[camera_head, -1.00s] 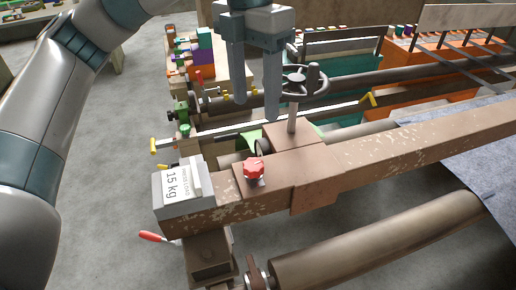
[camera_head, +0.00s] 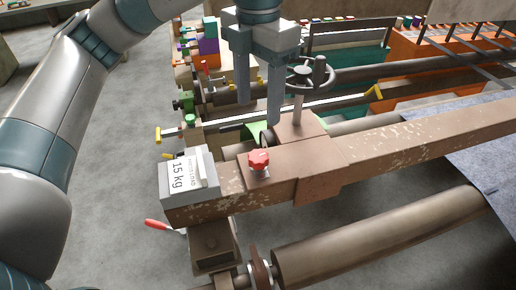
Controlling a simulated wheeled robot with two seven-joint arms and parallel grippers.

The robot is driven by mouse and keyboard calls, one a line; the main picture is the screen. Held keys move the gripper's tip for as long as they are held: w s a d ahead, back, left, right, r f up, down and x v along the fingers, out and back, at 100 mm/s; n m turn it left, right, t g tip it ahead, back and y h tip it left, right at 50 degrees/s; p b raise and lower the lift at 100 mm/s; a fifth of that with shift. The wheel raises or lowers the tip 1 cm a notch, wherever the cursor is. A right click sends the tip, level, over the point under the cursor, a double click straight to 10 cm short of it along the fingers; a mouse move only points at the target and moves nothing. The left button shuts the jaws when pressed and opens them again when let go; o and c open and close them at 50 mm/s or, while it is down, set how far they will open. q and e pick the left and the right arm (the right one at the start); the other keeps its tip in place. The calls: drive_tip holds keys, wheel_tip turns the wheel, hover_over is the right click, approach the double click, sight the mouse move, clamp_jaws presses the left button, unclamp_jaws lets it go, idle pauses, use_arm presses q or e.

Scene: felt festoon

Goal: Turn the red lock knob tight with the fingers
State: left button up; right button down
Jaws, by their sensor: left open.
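The red lock knob (camera_head: 259,160) stands on top of the brown, worn beam, right of the white press-load block. It is lobed and sits on a short light stem. My left gripper (camera_head: 259,112) comes down from above, behind and above the knob in the picture. Its two grey fingers are apart with nothing between them, and they do not touch the knob. The knob is in full view. My right gripper is not in view.
A dark handwheel (camera_head: 311,73) on a post stands just right of my left fingers. The white "15 kg" block (camera_head: 188,175) sits on the beam's left end. A red-handled lever (camera_head: 157,224) sticks out below it. A large brown roller (camera_head: 380,240) lies in front.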

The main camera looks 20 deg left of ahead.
sight(258, 156)
use_arm(q)
wheel_tip(258, 156, down, 13)
drive_tip(key=p, duration=0.5)
drive_tip(key=shift+r, duration=0.2)
drive_tip(key=shift+f, duration=0.75)
drive_tip(key=c, duration=1.1)
